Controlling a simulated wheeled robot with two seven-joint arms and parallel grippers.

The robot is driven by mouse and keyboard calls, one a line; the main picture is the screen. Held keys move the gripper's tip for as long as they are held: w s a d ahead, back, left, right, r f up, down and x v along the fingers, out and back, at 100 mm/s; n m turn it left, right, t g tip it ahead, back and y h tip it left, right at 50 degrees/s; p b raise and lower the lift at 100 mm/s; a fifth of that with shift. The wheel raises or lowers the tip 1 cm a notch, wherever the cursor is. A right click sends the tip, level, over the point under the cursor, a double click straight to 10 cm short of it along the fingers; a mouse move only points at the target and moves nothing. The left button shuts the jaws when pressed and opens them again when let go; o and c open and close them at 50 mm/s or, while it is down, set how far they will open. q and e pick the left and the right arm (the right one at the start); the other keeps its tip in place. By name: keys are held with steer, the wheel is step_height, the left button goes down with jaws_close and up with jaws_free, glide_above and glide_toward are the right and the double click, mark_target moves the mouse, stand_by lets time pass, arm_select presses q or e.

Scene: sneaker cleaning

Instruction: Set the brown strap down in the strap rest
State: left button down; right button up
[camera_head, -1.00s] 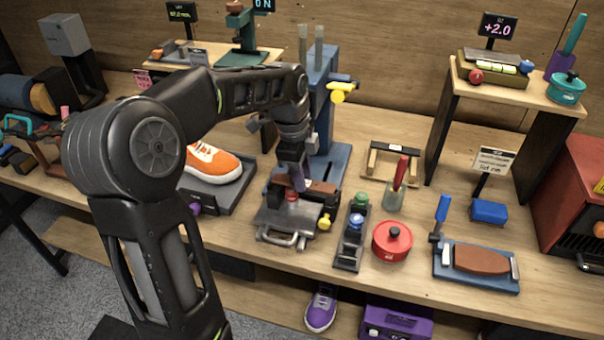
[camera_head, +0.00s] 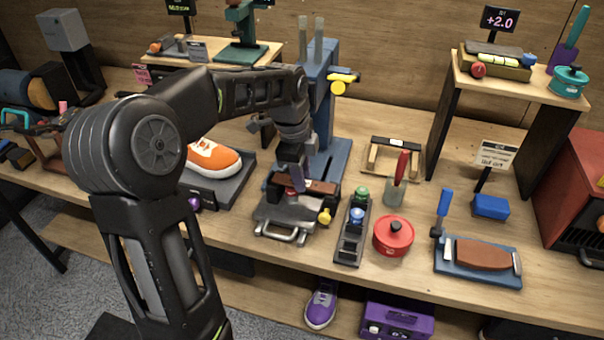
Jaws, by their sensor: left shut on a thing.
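My left gripper (camera_head: 298,182) reaches down over the grey metal plate of the blue press. It is shut on the brown strap (camera_head: 320,187), a short brown band with dark ends that shows on both sides of the fingers. The strap is just above or on the plate; I cannot tell whether it touches. A small wooden stand (camera_head: 394,163) with two side rails and a dark back bar, seemingly the strap rest, stands empty to the right and farther back. My right gripper is not in view.
The blue press column (camera_head: 322,90) with a yellow knob rises behind the gripper. A jar with a red-handled tool (camera_head: 396,190), a black rack (camera_head: 348,243) and a red pot (camera_head: 392,237) stand to the right. An orange sneaker (camera_head: 213,157) is at left.

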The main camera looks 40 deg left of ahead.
arm_select(q)
steer(key=shift+f, duration=0.15)
steer(key=c, duration=1)
jaws_free()
steer(key=r, duration=0.5)
steer(key=s+r, duration=0.1)
steer(key=r, duration=0.1)
steer(key=shift+a+r, duration=0.2)
steer(key=shift+r, duration=0.2)
